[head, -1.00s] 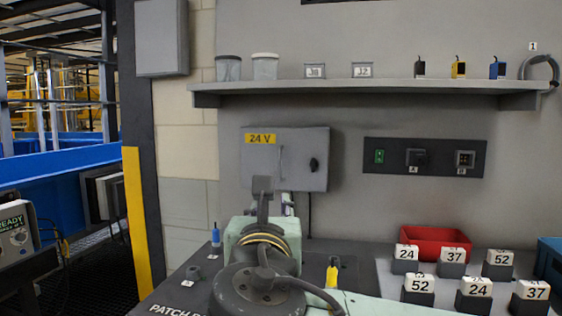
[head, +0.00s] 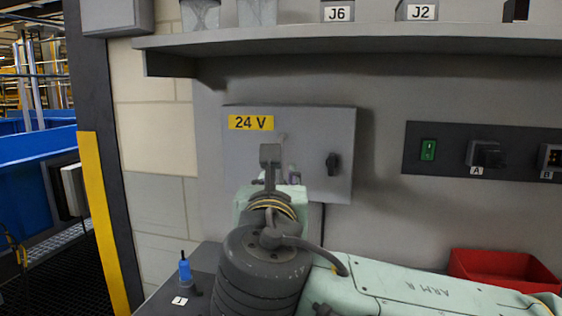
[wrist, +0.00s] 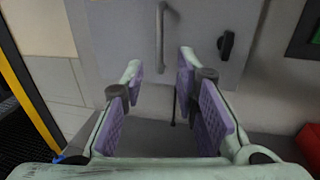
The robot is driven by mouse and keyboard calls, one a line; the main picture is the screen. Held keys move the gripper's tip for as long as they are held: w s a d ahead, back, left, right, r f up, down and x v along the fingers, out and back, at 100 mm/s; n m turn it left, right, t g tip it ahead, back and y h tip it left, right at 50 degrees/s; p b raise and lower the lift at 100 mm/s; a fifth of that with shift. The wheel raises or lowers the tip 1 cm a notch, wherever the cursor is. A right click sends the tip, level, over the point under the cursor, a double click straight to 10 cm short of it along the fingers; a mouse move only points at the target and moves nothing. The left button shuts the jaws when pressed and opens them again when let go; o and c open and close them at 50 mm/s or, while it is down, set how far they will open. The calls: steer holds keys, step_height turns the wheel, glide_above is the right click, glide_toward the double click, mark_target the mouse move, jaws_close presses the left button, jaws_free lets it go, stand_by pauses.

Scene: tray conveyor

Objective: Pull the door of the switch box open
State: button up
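The grey switch box (head: 343,125) hangs on the wall below the shelf, with a yellow "24 V" label (head: 251,122) and a dark knob (head: 333,163) on its door. The door looks closed. In the wrist view the vertical bar handle (wrist: 161,40) and the knob (wrist: 226,44) show on the door. My gripper (wrist: 161,70) is open and empty, with purple-padded fingers apart. Its fingertips point at the door, and the handle appears just beyond and between them, with no visible contact. In the head view my wrist hides most of the handle and of the gripper.
A shelf (head: 390,40) with containers juts out above the box. To the right are a dark switch panel (head: 450,150) and a red bin (head: 500,268). A blue-topped plug (head: 184,268) stands on the bench at left. A yellow-edged post (head: 104,220) stands further left.

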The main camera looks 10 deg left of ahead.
steer(key=w+a+p, duration=0.2)
steer(key=w, duration=0.7)
steer(key=shift+w, duration=0.3)
steer(key=shift+c, duration=0.5)
jaws_close()
